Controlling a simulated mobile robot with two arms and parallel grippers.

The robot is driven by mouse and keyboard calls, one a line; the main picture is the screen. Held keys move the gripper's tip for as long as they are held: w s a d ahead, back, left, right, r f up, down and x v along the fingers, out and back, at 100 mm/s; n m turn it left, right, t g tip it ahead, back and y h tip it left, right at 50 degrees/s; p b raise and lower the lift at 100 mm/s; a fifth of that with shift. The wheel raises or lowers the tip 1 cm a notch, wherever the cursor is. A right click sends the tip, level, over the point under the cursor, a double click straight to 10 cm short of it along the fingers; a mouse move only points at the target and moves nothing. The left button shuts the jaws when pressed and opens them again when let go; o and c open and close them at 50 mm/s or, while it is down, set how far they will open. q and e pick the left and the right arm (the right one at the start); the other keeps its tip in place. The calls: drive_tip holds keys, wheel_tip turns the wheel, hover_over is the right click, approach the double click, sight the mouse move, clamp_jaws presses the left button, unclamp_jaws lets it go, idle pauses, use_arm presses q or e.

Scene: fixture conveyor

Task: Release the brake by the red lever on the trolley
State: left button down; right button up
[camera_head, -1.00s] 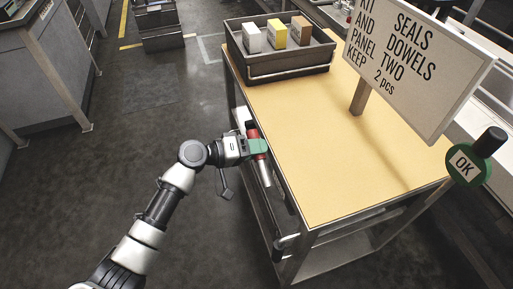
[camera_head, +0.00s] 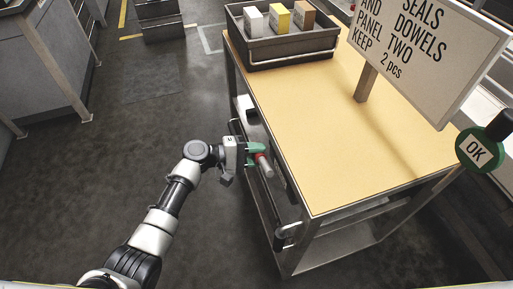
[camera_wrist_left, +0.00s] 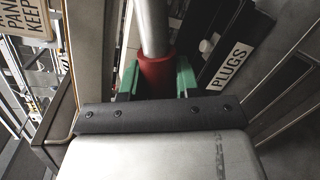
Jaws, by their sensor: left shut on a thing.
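The trolley (camera_head: 330,150) has a tan top and a metal frame. The red lever (camera_head: 262,161) is on its left side, with a red grip and a bare metal rod. My left gripper (camera_head: 256,153), with green fingers, is shut around the red grip. In the left wrist view the red grip (camera_wrist_left: 157,72) sits between the green fingers (camera_wrist_left: 157,78), and the metal rod runs up away from it. The lever's pivot is hard to make out. My right gripper is not in view.
A dark tray (camera_head: 285,48) with white, yellow and brown boxes stands on the trolley's far end. A sign board (camera_head: 425,50) on a post and a green OK paddle (camera_head: 477,150) stand at the right. The floor left of the trolley is clear.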

use_arm(q)
drive_tip(key=shift+s+d+f+n, duration=0.1)
drive_tip(key=shift+s+f+n, duration=0.2)
drive_tip(key=shift+f+n, duration=0.4)
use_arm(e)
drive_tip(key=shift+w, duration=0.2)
use_arm(q)
drive_tip(key=c, duration=0.8)
unclamp_jaws()
drive_tip(key=v, duration=1)
drive_tip(key=shift+a, duration=0.45)
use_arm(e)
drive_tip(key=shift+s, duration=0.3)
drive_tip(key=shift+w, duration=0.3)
